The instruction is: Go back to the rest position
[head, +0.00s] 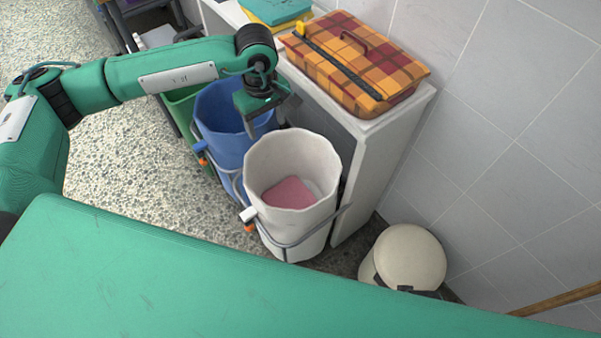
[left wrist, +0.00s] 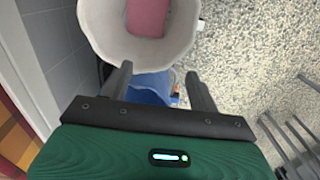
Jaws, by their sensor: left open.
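My left arm reaches in from the left in the head view. Its gripper (head: 266,114) hangs above the rim between the blue bin (head: 214,129) and the white bin (head: 292,226). In the left wrist view the two fingers of the gripper (left wrist: 159,72) stand apart with nothing between them. A pink folded towel (head: 288,193) lies inside the white bin. It also shows in the left wrist view (left wrist: 147,17), inside the white bin (left wrist: 93,27) and away from the fingers. My right gripper is in neither view.
A white shelf unit (head: 361,180) stands behind the bins, with a plaid bag (head: 357,65) and teal and yellow folded cloths (head: 274,10) on top. A green bin (head: 184,112) stands beyond the blue one. A cream lidded bin (head: 408,257) stands by the wall. Speckled floor (head: 140,165) is clear at left.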

